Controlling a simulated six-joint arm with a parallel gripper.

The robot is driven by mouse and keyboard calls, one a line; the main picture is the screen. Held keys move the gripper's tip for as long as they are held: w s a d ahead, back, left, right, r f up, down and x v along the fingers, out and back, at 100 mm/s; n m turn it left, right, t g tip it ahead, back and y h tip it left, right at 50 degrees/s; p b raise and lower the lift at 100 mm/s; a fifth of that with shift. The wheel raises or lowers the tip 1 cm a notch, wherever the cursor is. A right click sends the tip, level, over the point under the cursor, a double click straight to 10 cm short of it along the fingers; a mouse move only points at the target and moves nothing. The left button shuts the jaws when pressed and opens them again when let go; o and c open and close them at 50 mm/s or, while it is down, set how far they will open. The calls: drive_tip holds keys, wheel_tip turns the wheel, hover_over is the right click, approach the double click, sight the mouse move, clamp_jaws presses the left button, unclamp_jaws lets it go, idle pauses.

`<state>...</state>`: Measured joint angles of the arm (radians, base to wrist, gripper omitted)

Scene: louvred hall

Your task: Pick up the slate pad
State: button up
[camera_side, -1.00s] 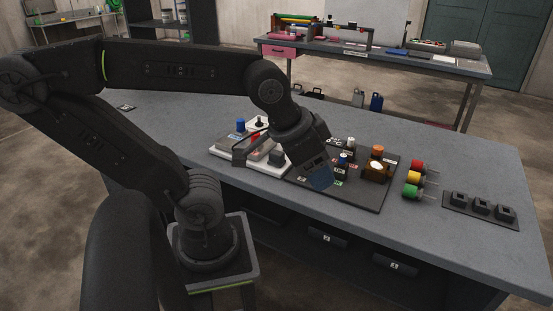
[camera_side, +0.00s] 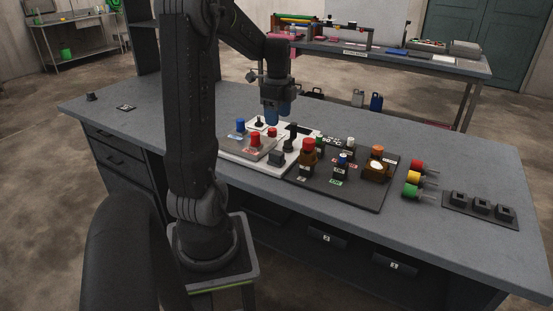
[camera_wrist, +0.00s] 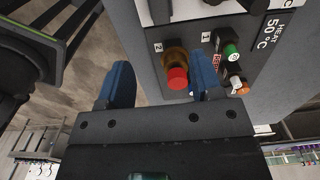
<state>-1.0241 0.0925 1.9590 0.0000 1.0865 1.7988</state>
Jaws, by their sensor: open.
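No single thing is plainly the slate pad.
The red-capped bottle (camera_side: 308,156) and an orange-capped jar (camera_side: 377,166) stand on the dark board. Red and blue knobs rise from the white panel. Red, yellow and green cylinders (camera_side: 413,178) lie to the right. The left of the bench (camera_side: 160,115) is mostly clear.

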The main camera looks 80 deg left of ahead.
sight(278, 153)
wheel_tip(278, 153, down, 14)
drive_tip(key=shift+a+r, duration=0.1)
idle(0.5)
drive_tip(key=c, duration=0.8)
